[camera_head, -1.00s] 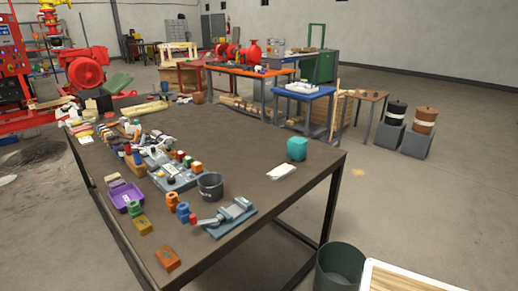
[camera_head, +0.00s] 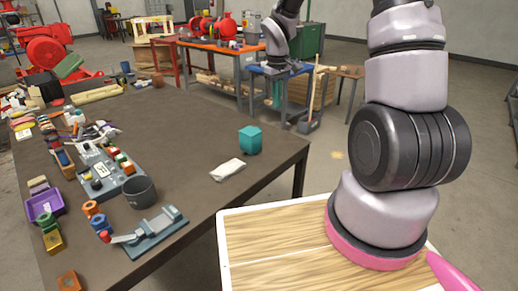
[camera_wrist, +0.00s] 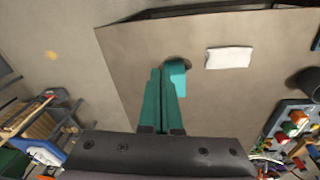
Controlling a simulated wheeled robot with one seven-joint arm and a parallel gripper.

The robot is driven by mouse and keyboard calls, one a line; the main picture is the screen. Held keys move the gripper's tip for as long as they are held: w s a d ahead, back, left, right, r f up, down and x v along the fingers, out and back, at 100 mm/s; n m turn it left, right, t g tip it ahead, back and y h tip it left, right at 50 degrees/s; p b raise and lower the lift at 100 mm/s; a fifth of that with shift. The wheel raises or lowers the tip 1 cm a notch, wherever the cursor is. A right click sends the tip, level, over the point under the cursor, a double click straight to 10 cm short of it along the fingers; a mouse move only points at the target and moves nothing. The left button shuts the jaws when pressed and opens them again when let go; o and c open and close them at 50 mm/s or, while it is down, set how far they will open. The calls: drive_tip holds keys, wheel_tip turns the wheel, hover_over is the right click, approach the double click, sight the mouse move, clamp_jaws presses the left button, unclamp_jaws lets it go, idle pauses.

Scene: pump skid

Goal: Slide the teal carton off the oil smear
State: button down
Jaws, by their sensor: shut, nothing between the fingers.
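The teal carton (camera_head: 250,140) stands on the brown table top (camera_head: 190,115) near its right-hand edge. The wrist view shows it from above (camera_wrist: 178,80), partly hidden behind my fingers. A dark patch, apparently the oil smear (camera_wrist: 180,60), shows at the carton's edge in the wrist view; the carton covers part of it. My gripper (camera_wrist: 161,80) has teal-green fingers, shut with nothing between them. I cannot tell whether the fingers touch the carton.
A white folded cloth (camera_head: 228,170) lies beside the carton. A dark grey cup (camera_head: 139,192), a vise-like metal tool (camera_head: 152,232) and several small parts crowd the table's left side. The table's middle is clear. A blue-topped table (camera_head: 264,71) stands behind.

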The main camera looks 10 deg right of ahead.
sight(259, 154)
drive_tip(key=a+f, duration=0.1)
drive_tip(key=f, duration=0.6)
drive_tip(key=w+f+n, duration=0.1)
drive_tip(key=f, duration=0.7)
drive_tip(key=a+f+n+g, duration=0.1)
drive_tip(key=f, duration=0.6)
drive_tip(key=shift+w+a+f+y, duration=0.3)
drive_tip(key=shift+w+f, duration=0.1)
drive_tip(key=shift+w+a+r, duration=0.1)
drive_tip(key=shift+w+a, duration=0.65)
drive_tip(key=shift+w, duration=0.35)
drive_tip(key=shift+w+a, duration=0.4)
drive_tip(key=shift+w, duration=0.2)
